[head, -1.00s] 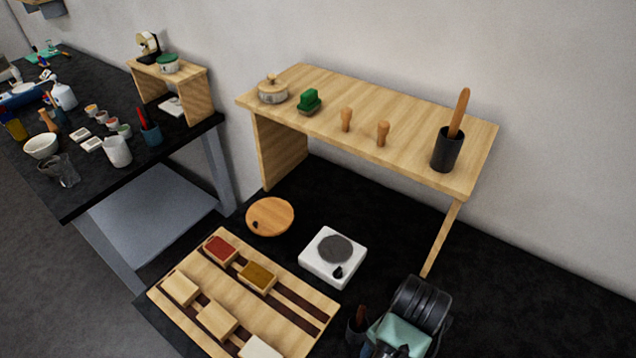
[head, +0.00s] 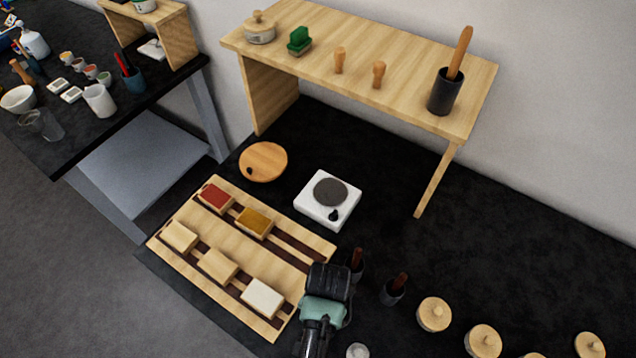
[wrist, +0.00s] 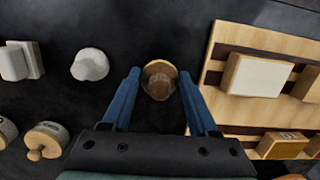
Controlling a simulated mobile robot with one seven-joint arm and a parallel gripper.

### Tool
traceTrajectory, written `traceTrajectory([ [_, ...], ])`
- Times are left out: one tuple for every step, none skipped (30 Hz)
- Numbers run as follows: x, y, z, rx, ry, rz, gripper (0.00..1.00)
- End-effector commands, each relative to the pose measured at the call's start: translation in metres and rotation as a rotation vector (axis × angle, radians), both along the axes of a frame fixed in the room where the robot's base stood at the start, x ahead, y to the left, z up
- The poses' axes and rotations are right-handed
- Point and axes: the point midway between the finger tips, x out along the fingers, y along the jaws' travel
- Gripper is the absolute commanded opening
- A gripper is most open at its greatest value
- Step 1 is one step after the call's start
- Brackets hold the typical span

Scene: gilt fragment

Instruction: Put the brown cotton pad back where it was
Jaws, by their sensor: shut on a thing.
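My gripper (wrist: 160,84) has its two blue fingers on either side of a brown rounded thing with a pale rim, which I take to be the brown cotton pad (wrist: 159,82). The gripper is shut on it. In the head view my gripper (head: 325,290) is beside the right edge of the wooden board (head: 263,251), near the cream block. There its fingertips and the pad are hidden behind the gripper body. I cannot tell how high the pad is held.
The board carries a cream block (head: 262,298), red (head: 216,196) and ochre (head: 254,222) blocks and two plain ones. Two dark cups with brown-topped tools (head: 394,290) stand close right of the gripper. Lidded jars (head: 433,314) are farther right. A white plate device (head: 328,201) and shelf (head: 360,70) are behind.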

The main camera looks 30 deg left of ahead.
Motion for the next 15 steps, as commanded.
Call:
traceTrajectory([
  [0.0,0.0,-0.008,-0.001,0.003,0.001,0.15],
  [0.0,0.0,-0.012,-0.001,0.003,0.001,0.15],
  [0.0,0.0,-0.017,-0.001,0.002,0.001,0.15],
  [0.0,0.0,-0.02,-0.001,0.002,0.001,0.15],
  [0.0,0.0,-0.022,-0.001,0.002,0.0,0.15],
  [0.0,0.0,-0.024,-0.001,0.001,0.0,0.15],
  [0.0,0.0,-0.025,-0.001,0.0,0.0,0.15],
  [0.0,0.0,-0.026,-0.001,0.0,0.0,0.15],
  [0.0,0.0,-0.026,-0.001,0.0,0.0,0.15],
  [0.0,0.0,-0.026,-0.001,0.0,0.0,0.15],
  [0.0,0.0,-0.026,-0.001,0.0,0.0,0.15],
  [0.0,0.0,-0.026,-0.001,0.0,0.0,0.15],
  [0.0,0.0,-0.026,-0.001,0.0,0.0,0.15],
  [0.0,0.0,-0.026,-0.001,0.0,0.0,0.15],
  [0.0,0.0,-0.026,-0.001,0.0,0.0,0.15],
])
